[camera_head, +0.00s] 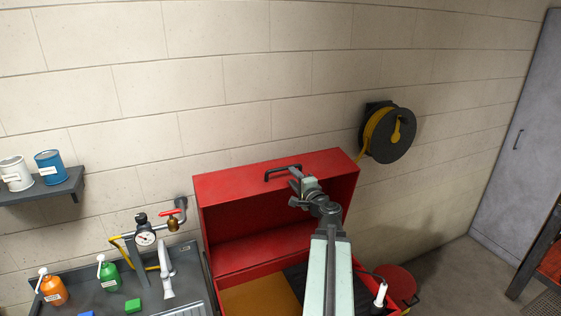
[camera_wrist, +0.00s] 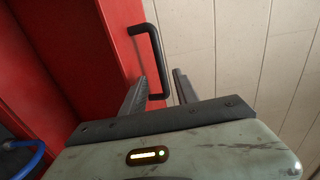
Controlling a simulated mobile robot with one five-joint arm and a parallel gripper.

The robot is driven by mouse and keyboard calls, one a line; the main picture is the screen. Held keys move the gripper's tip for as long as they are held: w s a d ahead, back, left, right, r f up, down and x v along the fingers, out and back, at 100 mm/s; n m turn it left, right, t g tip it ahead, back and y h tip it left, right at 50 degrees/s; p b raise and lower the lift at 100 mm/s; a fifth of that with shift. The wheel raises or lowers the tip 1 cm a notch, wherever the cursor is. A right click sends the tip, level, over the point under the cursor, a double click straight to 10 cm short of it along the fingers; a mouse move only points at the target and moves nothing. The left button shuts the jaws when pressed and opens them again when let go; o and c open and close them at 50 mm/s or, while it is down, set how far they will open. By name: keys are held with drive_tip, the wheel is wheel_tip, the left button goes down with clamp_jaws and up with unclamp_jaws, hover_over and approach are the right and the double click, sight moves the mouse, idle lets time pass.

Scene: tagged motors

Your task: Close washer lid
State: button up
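The red washer (camera_head: 206,250) stands against the wall with its red lid (camera_head: 235,195) raised and leaning back. A black handle (camera_head: 283,172) is on the lid's upper edge; it also shows in the wrist view (camera_wrist: 152,50). My gripper (camera_head: 294,187) is at the lid, by the right end of the handle. In the wrist view my gripper (camera_wrist: 161,76) has its two fingers apart, with the handle's lower end appearing between them. I cannot tell whether either finger touches the handle. The washer's inside is partly hidden by my arm.
A dark sink bench (camera_head: 90,290) with an orange bottle (camera_head: 54,290), a green bottle (camera_head: 109,276) and a gauge (camera_head: 145,237) is at left. A hose reel (camera_head: 388,134) hangs on the wall at right. A red bin (camera_head: 398,282) stands right of the washer. Floor shows farther right.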

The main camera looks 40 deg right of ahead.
sight(285, 169)
drive_tip(key=x, duration=0.8)
drive_tip(key=shift+a, duration=0.1)
clamp_jaws()
drive_tip(key=shift+a, duration=0.15)
idle(1.1)
